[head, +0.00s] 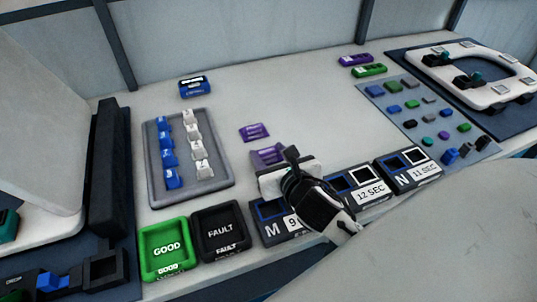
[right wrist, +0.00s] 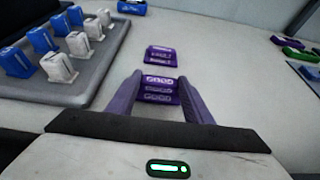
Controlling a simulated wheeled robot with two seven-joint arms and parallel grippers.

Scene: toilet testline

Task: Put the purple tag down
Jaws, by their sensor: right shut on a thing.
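In the right wrist view the same purple tag (right wrist: 160,90) sits between the two fingers, with pale lettering in several rows. My right gripper also shows there (right wrist: 158,84). The tag is low over the table; I cannot tell whether it touches the surface. A second purple tag (head: 254,132) lies flat on the table just beyond, apart from the held one; it also shows in the right wrist view (right wrist: 161,56). My left gripper is not in view.
A grey tray (head: 220,185) with blue and white pieces stands left. A green GOOD bin (head: 167,249) and black FAULT bin (head: 221,231) stand in front. A parts mat (head: 400,115) lies right.

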